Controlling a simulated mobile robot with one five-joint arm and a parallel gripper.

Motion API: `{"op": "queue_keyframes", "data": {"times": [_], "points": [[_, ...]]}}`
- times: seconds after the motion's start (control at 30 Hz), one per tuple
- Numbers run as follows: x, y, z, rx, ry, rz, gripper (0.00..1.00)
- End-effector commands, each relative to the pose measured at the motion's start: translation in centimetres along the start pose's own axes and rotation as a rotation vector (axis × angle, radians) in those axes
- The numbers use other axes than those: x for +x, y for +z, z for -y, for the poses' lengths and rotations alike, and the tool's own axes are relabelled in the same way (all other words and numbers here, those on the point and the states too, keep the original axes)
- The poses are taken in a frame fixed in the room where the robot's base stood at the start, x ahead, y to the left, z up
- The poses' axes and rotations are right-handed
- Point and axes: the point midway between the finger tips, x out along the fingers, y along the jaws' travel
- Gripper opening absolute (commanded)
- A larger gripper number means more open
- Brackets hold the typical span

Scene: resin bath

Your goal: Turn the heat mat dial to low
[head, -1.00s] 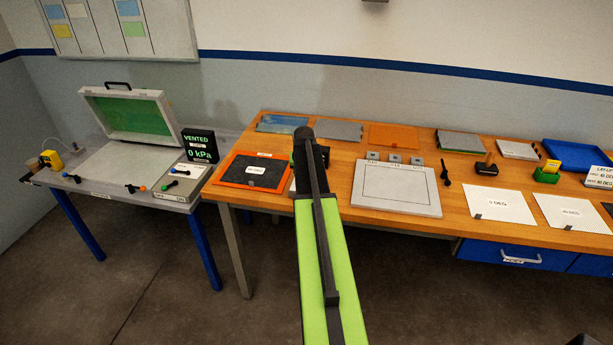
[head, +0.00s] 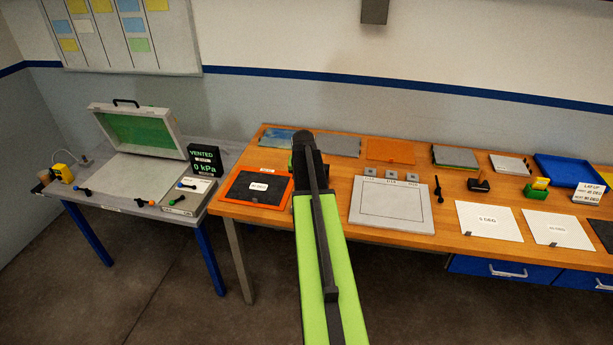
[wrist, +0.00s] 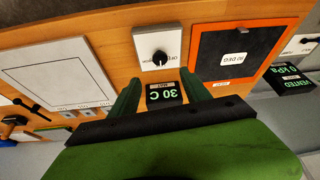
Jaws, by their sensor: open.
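The heat mat dial (wrist: 160,57) is a black knob on a small white panel (wrist: 147,39) with printed labels, on the wooden bench. It shows in the wrist view, which looks upside down. The labels and the exact pointer setting are too small to read surely. A black display (wrist: 163,95) reading 30 C is beside the panel, between my fingers in the picture. My gripper (wrist: 160,77) is open and empty, its green fingers apart, with the dial just beyond the fingertips.
An orange-framed board (head: 283,203) lies left of my arm and a pale outlined plate (head: 390,233) lies right of it. A thin black tool (head: 438,190) is farther right. The vacuum display (head: 205,162) reads vented, 0 kPa, on the grey table at left.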

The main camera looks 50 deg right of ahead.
Motion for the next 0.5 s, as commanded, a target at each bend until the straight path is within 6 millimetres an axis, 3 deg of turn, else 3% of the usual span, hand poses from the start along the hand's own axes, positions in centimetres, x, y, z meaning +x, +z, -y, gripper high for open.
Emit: {"op": "queue_keyframes", "data": {"times": [0.03,0.17,0.5], "points": [[-2.5,-0.3,0.0,0.0,0.0,0.0,0.56],[-4.6,-0.2,0.0,0.0,0.0,0.0,0.56],[-4.9,0.0,-0.1,0.001,0.0,0.0,0.56]]}}
